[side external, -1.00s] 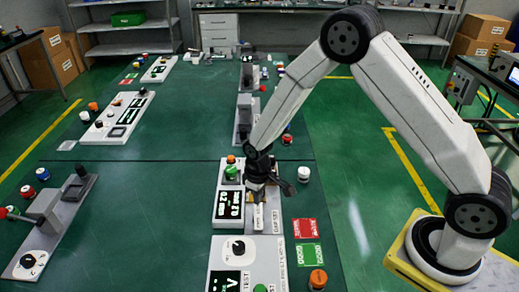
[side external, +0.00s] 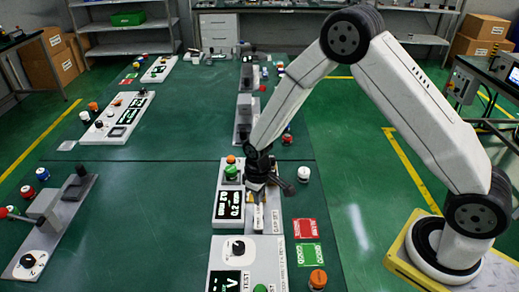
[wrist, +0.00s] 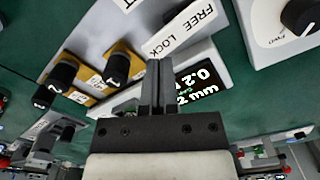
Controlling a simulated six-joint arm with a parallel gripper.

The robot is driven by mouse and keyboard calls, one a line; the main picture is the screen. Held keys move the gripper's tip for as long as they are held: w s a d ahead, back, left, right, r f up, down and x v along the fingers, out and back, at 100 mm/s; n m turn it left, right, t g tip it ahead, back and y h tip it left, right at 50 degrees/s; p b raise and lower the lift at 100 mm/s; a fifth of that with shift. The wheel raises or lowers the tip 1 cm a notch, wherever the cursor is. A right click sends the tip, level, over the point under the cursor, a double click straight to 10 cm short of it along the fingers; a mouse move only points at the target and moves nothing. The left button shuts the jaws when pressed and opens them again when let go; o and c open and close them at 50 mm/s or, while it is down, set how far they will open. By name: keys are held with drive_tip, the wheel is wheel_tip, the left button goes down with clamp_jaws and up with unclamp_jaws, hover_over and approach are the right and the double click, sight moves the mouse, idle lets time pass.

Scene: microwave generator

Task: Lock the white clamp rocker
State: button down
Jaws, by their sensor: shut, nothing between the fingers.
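The grey clamp fixture (side external: 268,229) stands beside the white display box (side external: 229,207). A small white piece (side external: 259,217) on it, perhaps the white clamp rocker, lies just in front of my gripper (side external: 257,187); its tilt is too small to read. In the wrist view, my gripper (wrist: 157,72) has its two fingers together, with nothing between them. The fingertips are close to a white label strip (wrist: 185,27) reading FREE and LOCK. I cannot clearly make out the rocker there, and the fingers may hide part of it.
In the wrist view, the display (wrist: 197,82) reads about 0.2 mm. Black knobs (wrist: 118,66) on a yellow panel are to the left. A white knob panel (side external: 245,262) stands in front, with red and green cards (side external: 305,240) to the right.

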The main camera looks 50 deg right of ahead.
sight(258, 207)
drive_tip(key=shift+f, duration=1.5)
idle(1.8)
drive_tip(key=shift+r, duration=3.6)
drive_tip(key=shift+s+d+r, duration=0.15)
drive_tip(key=shift+s+r, duration=0.05)
drive_tip(key=shift+r, duration=0.15)
drive_tip(key=s+d+r+m+t, duration=0.1)
drive_tip(key=s+d+r, duration=0.1)
drive_tip(key=s+r, duration=0.3)
drive_tip(key=s+d+r+m+t, duration=0.1)
drive_tip(key=s+d+r+m, duration=0.1)
drive_tip(key=s+r, duration=0.3)
drive_tip(key=s, duration=0.4)
drive_tip(key=shift+s+d+t, duration=0.2)
drive_tip(key=shift+d+t, duration=0.05)
drive_tip(key=shift+t, duration=0.05)
